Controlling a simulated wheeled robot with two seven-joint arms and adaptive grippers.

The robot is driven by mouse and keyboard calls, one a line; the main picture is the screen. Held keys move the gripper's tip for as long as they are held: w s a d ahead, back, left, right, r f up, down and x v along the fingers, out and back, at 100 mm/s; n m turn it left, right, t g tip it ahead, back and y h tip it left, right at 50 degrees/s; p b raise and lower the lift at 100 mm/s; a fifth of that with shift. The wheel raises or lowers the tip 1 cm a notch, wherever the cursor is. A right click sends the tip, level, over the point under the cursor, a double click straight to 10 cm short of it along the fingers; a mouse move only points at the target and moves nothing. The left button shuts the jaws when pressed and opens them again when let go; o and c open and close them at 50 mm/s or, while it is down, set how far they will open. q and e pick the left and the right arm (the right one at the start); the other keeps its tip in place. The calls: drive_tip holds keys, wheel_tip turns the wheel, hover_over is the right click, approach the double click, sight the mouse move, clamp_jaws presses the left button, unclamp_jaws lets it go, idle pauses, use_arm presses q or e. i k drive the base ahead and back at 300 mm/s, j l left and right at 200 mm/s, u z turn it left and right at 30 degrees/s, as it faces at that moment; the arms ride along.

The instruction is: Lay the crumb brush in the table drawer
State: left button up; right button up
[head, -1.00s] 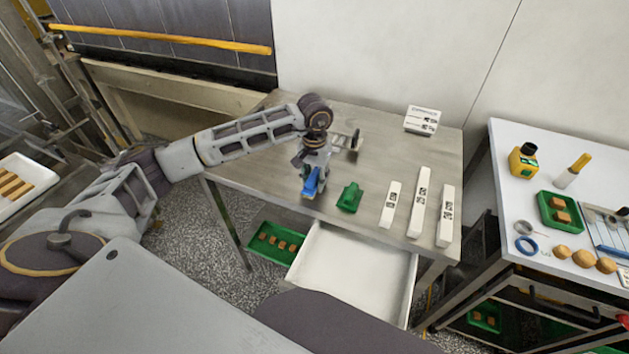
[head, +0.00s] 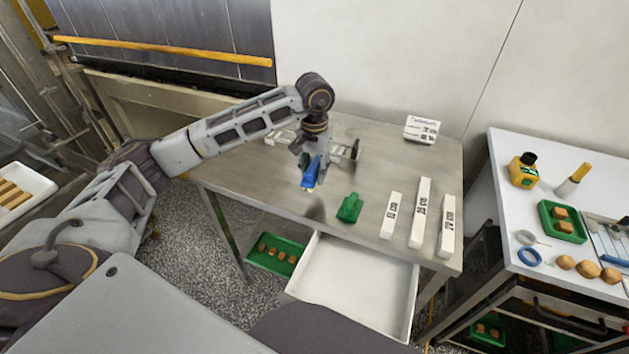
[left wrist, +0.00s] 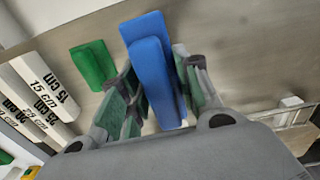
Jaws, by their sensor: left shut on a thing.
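My left gripper (head: 313,160) is shut on the blue crumb brush (head: 309,177). It holds the brush above the metal table (head: 375,150), with a shadow on the tabletop below. In the left wrist view the blue brush (left wrist: 155,65) stands between the green-padded fingers. Its underside cannot be made out. The table drawer (head: 350,270) is pulled open below the table's front edge, to the lower right of the gripper. Its white inside looks empty. My right gripper is not in view.
A green brush-like thing (head: 349,208) lies near the table's front edge. Several white length-marked bars (head: 419,212) lie to its right. A white labelled box (head: 421,129) is at the back. A green tray (head: 273,254) with brown pieces sits low, left of the drawer.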

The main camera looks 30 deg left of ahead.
sight(349, 297)
drive_tip(key=k+l, duration=0.1)
drive_tip(key=l, duration=0.25)
drive_tip(key=k+l+u, duration=0.1)
drive_tip(key=l, duration=0.25)
drive_tip(key=k+l, duration=0.15)
drive_tip(key=l, duration=0.15)
drive_tip(key=k+l+u, duration=0.1)
drive_tip(key=l, duration=0.25)
drive_tip(key=k+l, duration=0.1)
drive_tip(key=l, duration=0.25)
drive_tip(key=u, duration=0.05)
